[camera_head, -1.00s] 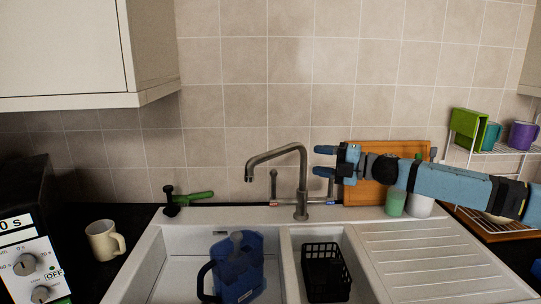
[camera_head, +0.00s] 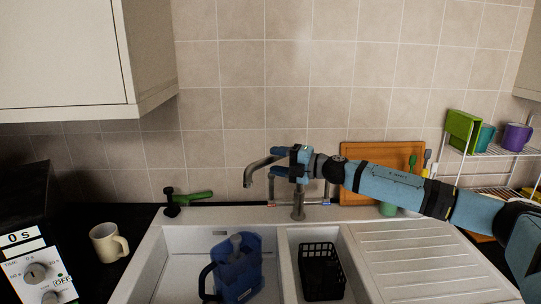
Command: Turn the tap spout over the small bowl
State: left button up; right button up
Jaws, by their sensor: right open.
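The tap's metal spout (camera_head: 257,169) arches to the left, its outlet over the left, larger sink bowl (camera_head: 188,250). Its base (camera_head: 298,206) stands on the sink's back rim. The small bowl (camera_head: 293,263), right of the large one, holds a black basket (camera_head: 320,270). My right gripper (camera_head: 276,161) is open, fingers pointing left, overlapping the upper spout in the picture. The gripper hides the top of the spout and part of the upright; I cannot tell whether it touches them. My left gripper is not in view.
A blue jug (camera_head: 238,268) stands in the large bowl. A ribbed drainboard (camera_head: 425,262) lies to the right. A cream mug (camera_head: 107,242) is at left. A wooden board (camera_head: 372,155) leans against the back wall. A rack with cups (camera_head: 485,143) stands at right.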

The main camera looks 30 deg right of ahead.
jog(key=shift+x, duration=1.1)
grip_shut()
